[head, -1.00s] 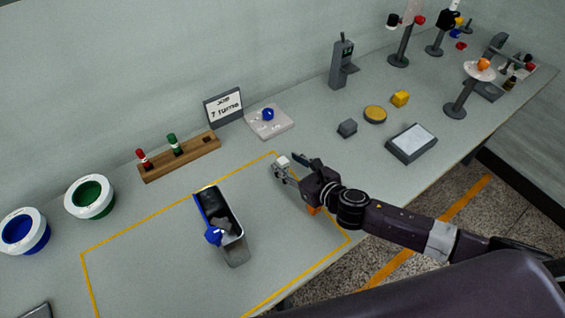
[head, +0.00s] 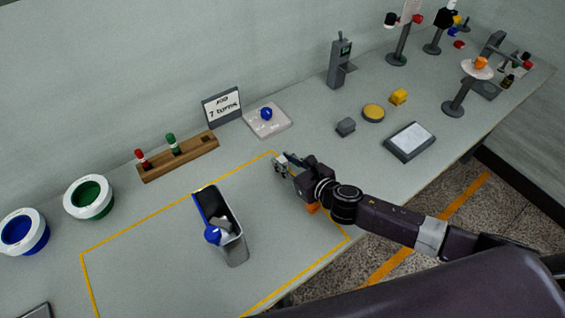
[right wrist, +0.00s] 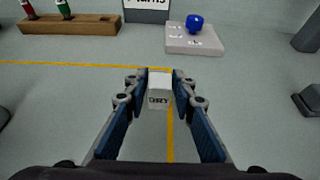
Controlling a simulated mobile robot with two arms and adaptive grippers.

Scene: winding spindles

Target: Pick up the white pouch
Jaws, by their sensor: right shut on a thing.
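The white pouch (right wrist: 159,88) is a small pale block with dark print on its near face. In the right wrist view it sits between the two fingertips of my right gripper (right wrist: 158,92), which is shut on it. In the head view my right gripper (head: 284,166) is low over the table at the upper right edge of the yellow outlined area, and its fingers largely hide the pouch. I cannot tell whether the pouch touches the table. My left gripper is not in view.
Behind are a wooden rack (head: 180,158), a sign (head: 222,106) and a white pad (head: 282,127) with a blue ball. A grey block (head: 345,127) and a flat scale (head: 410,141) stand to the right.

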